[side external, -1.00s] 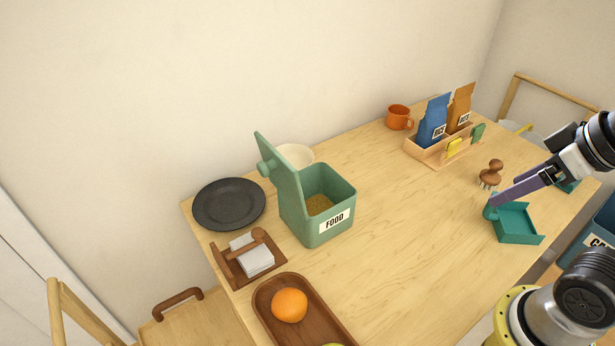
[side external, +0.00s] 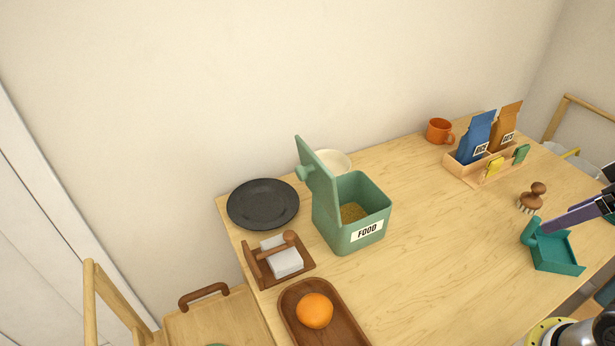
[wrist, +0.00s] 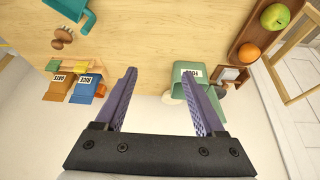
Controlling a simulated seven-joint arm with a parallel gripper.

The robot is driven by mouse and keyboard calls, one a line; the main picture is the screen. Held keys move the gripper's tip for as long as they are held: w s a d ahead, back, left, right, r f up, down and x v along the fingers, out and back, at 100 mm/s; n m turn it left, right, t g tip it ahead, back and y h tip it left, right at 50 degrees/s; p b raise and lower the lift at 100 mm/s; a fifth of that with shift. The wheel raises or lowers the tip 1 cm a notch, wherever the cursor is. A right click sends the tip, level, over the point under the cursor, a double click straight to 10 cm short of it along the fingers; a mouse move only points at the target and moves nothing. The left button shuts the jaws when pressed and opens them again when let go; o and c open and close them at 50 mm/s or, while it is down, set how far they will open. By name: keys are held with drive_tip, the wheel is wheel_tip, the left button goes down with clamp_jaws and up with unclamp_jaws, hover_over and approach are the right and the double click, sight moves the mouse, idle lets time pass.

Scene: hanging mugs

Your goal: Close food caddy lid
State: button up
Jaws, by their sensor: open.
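The green food caddy (side external: 350,236) stands upright on the table with a white FOOD label on its front. Its lid (side external: 318,181) is swung up on the left side, a little past upright, and brown contents show inside. The caddy also appears in the wrist view (wrist: 180,74), upside down, partly behind the right finger. My gripper (wrist: 160,85) is open and empty, its two purple fingers apart. In the side view my gripper (side external: 572,216) is at the far right edge, above the teal dustpan and well away from the caddy.
A black plate (side external: 262,204), a cream bowl (side external: 335,160) and a wooden napkin holder (side external: 258,272) stand near the caddy. A wooden tray with an orange (side external: 315,310) lies in front. The teal dustpan (side external: 556,255), brush (side external: 533,197), packet rack (side external: 470,172) and orange mug (side external: 439,130) are to the right. The table's middle is clear.

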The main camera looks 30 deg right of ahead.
drive_tip(key=w+d+r+g+h, duration=0.2)
drive_tip(key=w+d+r+h, duration=0.2)
drive_tip(key=d+r, duration=0.2)
drive_tip(key=w+a+r+n+h, duration=0.1)
drive_tip(key=w+a+r+h, duration=0.15)
drive_tip(key=w, duration=0.65)
drive_tip(key=w+a+r+n+h, duration=0.1)
drive_tip(key=w+a+r+h, duration=0.15)
drive_tip(key=w, duration=0.55)
drive_tip(key=w+a+f+n+t+h, duration=0.1)
drive_tip(key=w+a+f+n+t, duration=0.2)
drive_tip(key=a, duration=0.5)
drive_tip(key=w+a+f+n+t+h, duration=0.1)
drive_tip(key=w+a+f+h, duration=0.1)
drive_tip(key=w+a, duration=0.35)
drive_tip(key=w+a+f+n+t+h, duration=0.1)
drive_tip(key=w+a+f+n, duration=0.15)
drive_tip(key=a, duration=0.75)
drive_tip(key=n+t+y, duration=0.1)
drive_tip(key=n+t, duration=0.3)
drive_tip(key=t, duration=0.1)
approach(299, 177)
drive_tip(key=x, duration=1.1)
drive_tip(key=shift+r, duration=0.1)
